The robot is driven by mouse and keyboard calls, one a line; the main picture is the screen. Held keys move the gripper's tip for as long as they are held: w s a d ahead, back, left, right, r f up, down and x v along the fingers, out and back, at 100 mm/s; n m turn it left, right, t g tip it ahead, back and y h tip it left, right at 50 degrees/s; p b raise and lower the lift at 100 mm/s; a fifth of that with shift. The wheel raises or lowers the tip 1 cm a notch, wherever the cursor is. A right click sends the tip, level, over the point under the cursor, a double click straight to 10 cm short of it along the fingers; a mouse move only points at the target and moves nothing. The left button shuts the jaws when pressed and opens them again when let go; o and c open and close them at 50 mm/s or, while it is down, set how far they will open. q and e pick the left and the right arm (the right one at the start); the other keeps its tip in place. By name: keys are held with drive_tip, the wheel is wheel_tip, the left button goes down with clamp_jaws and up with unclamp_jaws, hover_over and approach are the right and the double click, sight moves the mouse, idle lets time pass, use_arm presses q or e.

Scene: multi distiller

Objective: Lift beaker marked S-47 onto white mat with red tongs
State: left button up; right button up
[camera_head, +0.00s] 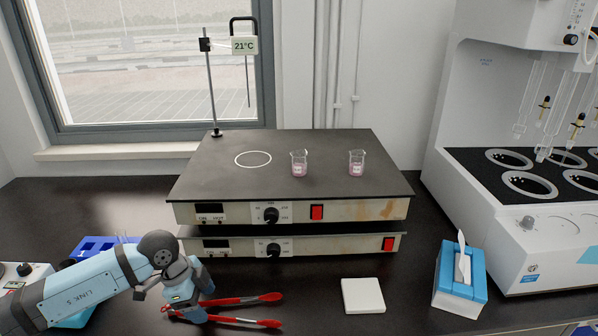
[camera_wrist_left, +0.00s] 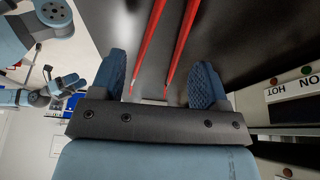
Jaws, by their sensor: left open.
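Red tongs (camera_head: 243,299) lie on the dark bench in front of the stacked hot plates, their two arms spread and pointing right. My left gripper (camera_head: 187,302) is at their left end. In the left wrist view my open left gripper (camera_wrist_left: 160,78) has the red tongs (camera_wrist_left: 180,45) between its blue fingers, with gaps on both sides. Two small beakers with pink liquid stand upright on the upper hot plate, a left beaker (camera_head: 299,168) and a right beaker (camera_head: 357,167). Their label text is too small to read. The white mat (camera_head: 363,296) lies on the bench, right of the tongs.
The upper hot plate (camera_head: 290,207) has a white circle marked left of the beakers, and a stand with a 21°C display (camera_head: 244,45) behind it. A tissue box (camera_head: 458,285) and a large distiller (camera_head: 540,235) stand right. A blue rack (camera_head: 95,246) is at left.

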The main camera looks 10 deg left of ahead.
use_arm(q)
drive_tip(key=shift+x, duration=1.05)
use_arm(e)
drive_tip(key=shift+d+f, duration=0.1)
use_arm(q)
drive_tip(key=c, duration=0.7)
drive_tip(key=shift+r, duration=0.1)
wheel_tip(320, 180, up, 12)
drive_tip(key=p, duration=1)
use_arm(e)
drive_tip(key=r, duration=0.3)
drive_tip(key=s+d+r, duration=0.1)
drive_tip(key=r, duration=0.1)
drive_tip(key=shift+r, duration=0.25)
